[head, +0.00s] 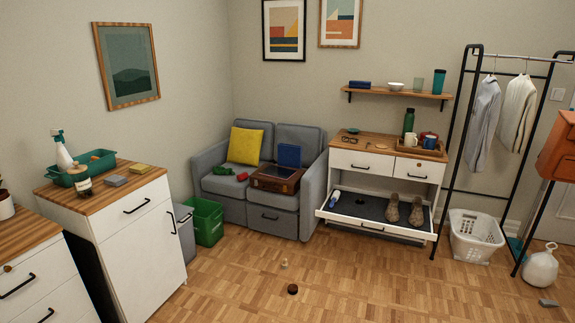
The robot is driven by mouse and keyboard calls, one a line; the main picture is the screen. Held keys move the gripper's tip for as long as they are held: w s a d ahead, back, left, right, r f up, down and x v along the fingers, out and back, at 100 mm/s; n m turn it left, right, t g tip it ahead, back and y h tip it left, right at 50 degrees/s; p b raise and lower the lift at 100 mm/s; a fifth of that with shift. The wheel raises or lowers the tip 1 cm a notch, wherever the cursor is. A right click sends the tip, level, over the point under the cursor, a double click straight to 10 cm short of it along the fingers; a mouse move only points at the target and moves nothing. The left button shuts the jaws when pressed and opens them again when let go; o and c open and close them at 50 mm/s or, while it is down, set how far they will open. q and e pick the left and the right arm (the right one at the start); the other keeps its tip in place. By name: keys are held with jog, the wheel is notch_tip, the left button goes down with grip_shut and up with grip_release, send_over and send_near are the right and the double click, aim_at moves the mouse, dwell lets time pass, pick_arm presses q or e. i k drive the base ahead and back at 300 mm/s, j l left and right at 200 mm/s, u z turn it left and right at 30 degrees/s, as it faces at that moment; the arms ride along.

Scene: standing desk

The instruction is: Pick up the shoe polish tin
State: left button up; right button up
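A small, round, dark tin (292,289), which looks like the shoe polish tin, lies on the wooden floor near the bottom middle of the head view. Its label cannot be made out. Nothing touches it. Neither of my grippers is in view.
A small pale object (284,265) stands on the floor just behind the tin. An open drawer (345,218) holding a pair of brown shoes (392,210) juts out behind it to the right. A grey sofa (270,213) and green bin (208,221) stand behind.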

aim_at(292, 289)
jog(key=i, duration=1.35)
jog(key=i+l+u, duration=0.1)
jog(key=i, duration=1.25)
